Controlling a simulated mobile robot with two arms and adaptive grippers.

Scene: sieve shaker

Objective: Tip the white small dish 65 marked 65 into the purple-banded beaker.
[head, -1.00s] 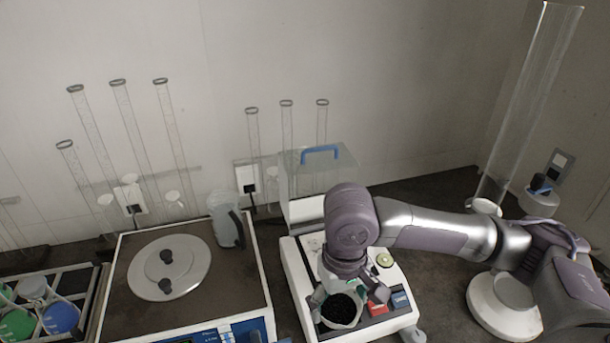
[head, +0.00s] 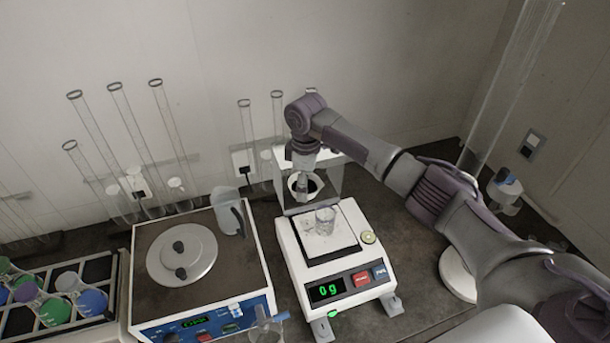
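The white small dish (head: 293,187) holds black grains and is at the back end of the balance. My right gripper (head: 304,178) is over the dish and appears shut on its rim; the fingertips are partly hidden. The marking 65 cannot be read. A small clear beaker (head: 325,222) stands upright on the balance pan (head: 343,240), in front of the dish and slightly to its right. A faint bluish-purple tint shows on the beaker, but its band is not clear. The dish is apart from the beaker in the picture. My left gripper is not in view.
The balance (head: 300,277) reads 0 g. A rack of coloured flasks (head: 101,325) is at far left. Another clear vessel (head: 266,326) is at the front edge. Tall tubes line the wall.

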